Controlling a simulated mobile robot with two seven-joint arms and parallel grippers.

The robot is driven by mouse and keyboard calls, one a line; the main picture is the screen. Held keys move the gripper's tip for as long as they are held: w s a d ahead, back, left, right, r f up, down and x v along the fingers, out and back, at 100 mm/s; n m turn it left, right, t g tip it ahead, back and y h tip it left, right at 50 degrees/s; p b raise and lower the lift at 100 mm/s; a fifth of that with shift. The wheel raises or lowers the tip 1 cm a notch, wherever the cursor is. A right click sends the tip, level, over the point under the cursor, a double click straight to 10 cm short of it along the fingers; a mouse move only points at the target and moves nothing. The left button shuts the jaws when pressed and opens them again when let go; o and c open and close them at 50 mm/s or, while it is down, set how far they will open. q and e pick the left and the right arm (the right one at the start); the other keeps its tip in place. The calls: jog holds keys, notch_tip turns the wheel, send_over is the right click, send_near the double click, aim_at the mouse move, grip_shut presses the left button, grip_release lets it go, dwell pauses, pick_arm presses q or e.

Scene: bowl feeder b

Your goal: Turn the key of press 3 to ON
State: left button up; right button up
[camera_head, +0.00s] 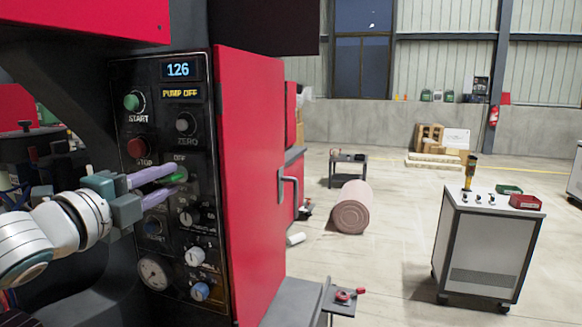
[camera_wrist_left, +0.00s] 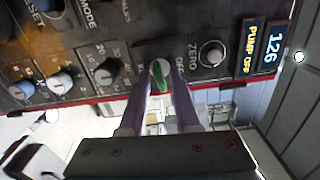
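The control panel (camera_head: 122,100) of a red press faces me at the left. Its key switch has a green key (camera_head: 179,176) just below an OFF label. The panel display (camera_head: 181,93) reads PUMP OFF. My right gripper is not in view. No press number is readable.
Other controls crowd the panel: a green START button (camera_head: 131,102), a red STOP button (camera_head: 137,147), a ZERO knob (camera_head: 186,124), lower dials and a gauge (camera_head: 153,273). A red cabinet door (camera_head: 250,180) with a handle stands right of it. A grey cart (camera_head: 486,240) stands farther right.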

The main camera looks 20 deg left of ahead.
pick_arm(q)
jog(key=shift+o, duration=0.8)
jog(key=shift+s, duration=0.2)
jog(key=s+p, duration=0.3)
jog(key=s, duration=0.3)
jog(key=shift+s+d, duration=0.3)
jog(key=shift+d, duration=0.1)
